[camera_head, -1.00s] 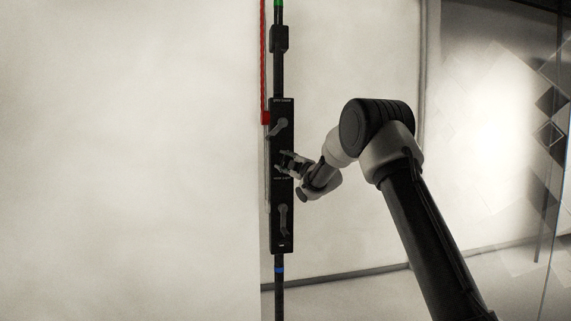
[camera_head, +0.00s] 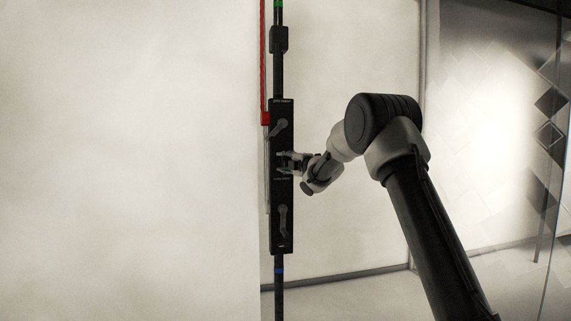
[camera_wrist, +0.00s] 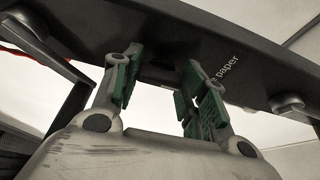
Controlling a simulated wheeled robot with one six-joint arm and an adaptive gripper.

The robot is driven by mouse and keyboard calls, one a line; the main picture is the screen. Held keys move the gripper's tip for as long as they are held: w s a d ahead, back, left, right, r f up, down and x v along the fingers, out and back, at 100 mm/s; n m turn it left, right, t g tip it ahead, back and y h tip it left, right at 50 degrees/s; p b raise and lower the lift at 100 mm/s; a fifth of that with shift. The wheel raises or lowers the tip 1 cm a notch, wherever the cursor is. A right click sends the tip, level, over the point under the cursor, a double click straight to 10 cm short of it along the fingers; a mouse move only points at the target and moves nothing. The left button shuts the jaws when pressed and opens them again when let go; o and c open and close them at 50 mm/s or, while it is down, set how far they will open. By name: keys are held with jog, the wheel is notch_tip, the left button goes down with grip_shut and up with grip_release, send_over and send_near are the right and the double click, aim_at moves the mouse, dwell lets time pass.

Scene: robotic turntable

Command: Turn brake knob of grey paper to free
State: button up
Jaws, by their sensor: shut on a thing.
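The upper knob (camera_head: 279,127) slants from upper right to lower left, below a small label too blurred to read surely. The lower knob (camera_head: 284,222) hangs almost straight down. A label ending in "e paper" (camera_wrist: 224,68) is beside the right finger.
A red rod (camera_head: 263,60) runs down to a red block (camera_head: 266,118) at the panel's upper left. Pale walls lie behind. A glass-like pane with dark diamonds (camera_head: 550,134) stands at the right. The space left of the post is clear.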

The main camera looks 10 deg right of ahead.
jog(key=o, duration=1)
jog(key=v, duration=1.2)
jog(key=shift+a, duration=0.1)
